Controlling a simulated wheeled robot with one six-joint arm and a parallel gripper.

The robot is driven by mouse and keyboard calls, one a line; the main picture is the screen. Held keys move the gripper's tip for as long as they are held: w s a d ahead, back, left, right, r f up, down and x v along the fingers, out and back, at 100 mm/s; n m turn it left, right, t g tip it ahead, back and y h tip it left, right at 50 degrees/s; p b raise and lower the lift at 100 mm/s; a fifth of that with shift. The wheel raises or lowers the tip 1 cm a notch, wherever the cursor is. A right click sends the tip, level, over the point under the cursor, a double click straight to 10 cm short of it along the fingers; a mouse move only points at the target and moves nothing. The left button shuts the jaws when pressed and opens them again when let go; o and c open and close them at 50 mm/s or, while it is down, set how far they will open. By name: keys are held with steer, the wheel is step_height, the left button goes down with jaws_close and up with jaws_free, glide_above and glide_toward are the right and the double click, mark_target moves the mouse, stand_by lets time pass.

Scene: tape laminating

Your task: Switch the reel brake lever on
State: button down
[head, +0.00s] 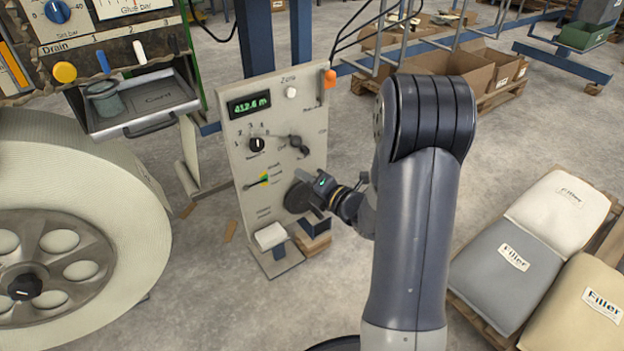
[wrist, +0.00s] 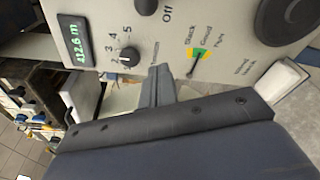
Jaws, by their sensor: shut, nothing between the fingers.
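The grey control panel (head: 232,130) stands upright left of my arm. A black lever-like handle (head: 299,146) sits on its right half, beside the numbered selector knob (head: 257,144). In the wrist view part of the black handle (wrist: 146,5) shows at the top edge, with "Off" printed beside it. An orange-tipped lever (head: 329,79) is at the panel's top right. The labels are too small to tell which is the reel brake. My gripper (head: 308,186) is shut and empty, below the black handle and in front of the panel. Its fingers (wrist: 160,72) point at the panel in the wrist view.
A green display (head: 249,104) reads about 412.6 m. A slack/tight gauge (wrist: 198,55) and black disc (wrist: 287,18) are near the fingers. A large reel (head: 120,200) stands left, filler bags (head: 510,265) lie right.

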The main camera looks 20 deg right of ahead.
steer(key=w+r+b, duration=0.1)
steer(key=w, duration=0.6)
steer(key=shift+w, duration=0.2)
steer(key=shift+w+d+r, duration=0.1)
steer(key=shift+d+r, duration=0.05)
steer(key=shift+r, duration=0.05)
